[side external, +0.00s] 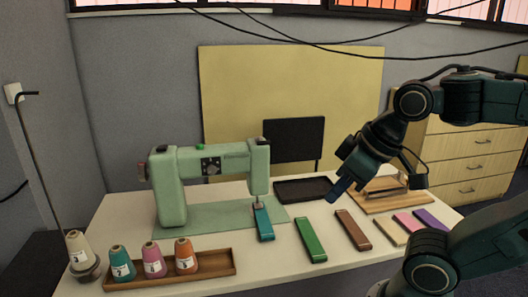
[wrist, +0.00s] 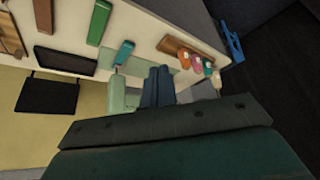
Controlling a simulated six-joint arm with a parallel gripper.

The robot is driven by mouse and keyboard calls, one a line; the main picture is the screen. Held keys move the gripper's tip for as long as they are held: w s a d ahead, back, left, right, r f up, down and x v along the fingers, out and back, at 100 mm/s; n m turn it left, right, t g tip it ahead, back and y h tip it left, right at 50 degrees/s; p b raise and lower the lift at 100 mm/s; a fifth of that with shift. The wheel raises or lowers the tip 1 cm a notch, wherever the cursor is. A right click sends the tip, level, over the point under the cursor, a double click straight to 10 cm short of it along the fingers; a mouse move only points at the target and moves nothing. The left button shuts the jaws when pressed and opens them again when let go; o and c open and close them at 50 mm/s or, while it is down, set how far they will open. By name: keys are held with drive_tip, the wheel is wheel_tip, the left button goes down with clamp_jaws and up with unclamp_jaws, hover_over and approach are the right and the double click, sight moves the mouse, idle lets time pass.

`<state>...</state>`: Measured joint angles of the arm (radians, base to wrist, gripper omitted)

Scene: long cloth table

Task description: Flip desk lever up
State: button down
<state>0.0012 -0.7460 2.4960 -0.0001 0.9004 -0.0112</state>
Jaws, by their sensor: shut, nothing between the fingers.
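A wooden board (side external: 408,204) lies at the right of the table in the side external view. A small fitting (side external: 383,190) with a thin bar stands on it, and I take this for the desk lever. My arm is in front of part of it, and the lever's angle is hard to tell. My gripper (side external: 337,192) is shut and empty, above the table to the left of the board. Its fingers also show in the wrist view (wrist: 158,84), pressed together. At the left edge of that view only a piece of wooden board shows, without a clear lever.
A green sewing machine (side external: 170,190) stands at the left. Teal (side external: 263,223), green (side external: 310,239) and brown (side external: 352,229) bars lie along the front. A dark tray (side external: 303,189) is behind them. A wooden tray (side external: 215,266) holds thread cones. Colored blocks (side external: 408,222) lie before the board.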

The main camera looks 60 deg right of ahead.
sight(261, 140)
drive_tip(key=w+d+r+n, duration=0.1)
drive_tip(key=w+d+n, duration=0.3)
drive_tip(key=w+n, duration=0.3)
drive_tip(key=w+d+r+n+g, duration=0.1)
drive_tip(key=w+d+r+n, duration=0.1)
drive_tip(key=w+d+n, duration=0.2)
drive_tip(key=w+d+r+n, duration=0.2)
drive_tip(key=w+n, duration=0.7)
drive_tip(key=w, duration=0.5)
drive_tip(key=shift+d+n+g+h, duration=0.4)
drive_tip(key=shift+d, duration=0.5)
drive_tip(key=w+d+f, duration=0.3)
drive_tip(key=d+f, duration=0.1)
drive_tip(key=f, duration=0.3)
drive_tip(key=shift+w+d+f, duration=0.15)
drive_tip(key=shift+w+f, duration=0.05)
drive_tip(key=shift+w, duration=0.2)
